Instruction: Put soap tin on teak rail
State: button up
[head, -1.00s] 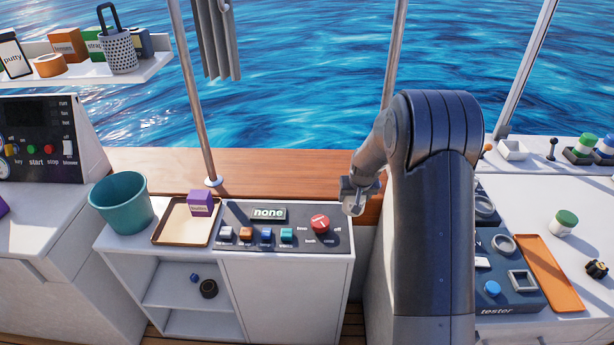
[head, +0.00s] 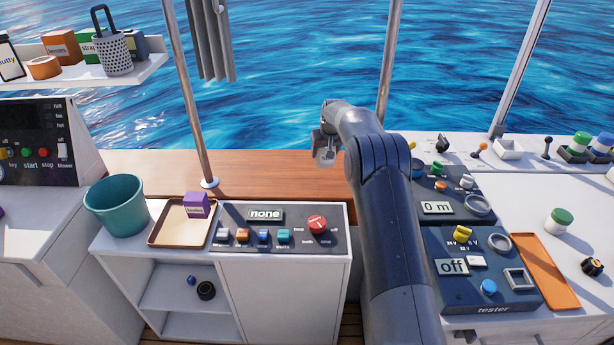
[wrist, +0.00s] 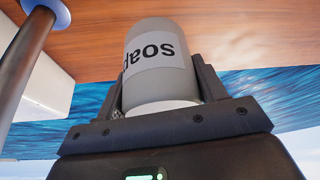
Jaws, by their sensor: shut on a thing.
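The soap tin (wrist: 165,50), a grey cylinder with a white label reading "soap", is between the fingers of my gripper (wrist: 162,84) in the wrist view. My gripper is shut on it. In the head view my gripper (head: 327,148) is over the back edge area of the teak rail (head: 265,168), and the tin hangs below it, small and pale. The brown rail also fills the upper part of the wrist view (wrist: 240,30). I cannot tell exactly how far the tin is above the rail.
A metal post (head: 200,110) rises from the rail to the left of my gripper. In front stand a teal bucket (head: 116,205), a tan tray (head: 165,232) with a purple box (head: 196,205), and a control panel (head: 290,215). The rail between post and gripper is clear.

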notch_tip(320, 180, down, 10)
jog(key=shift+r, duration=0.15)
dwell(0.3)
jog(key=o, duration=1.2)
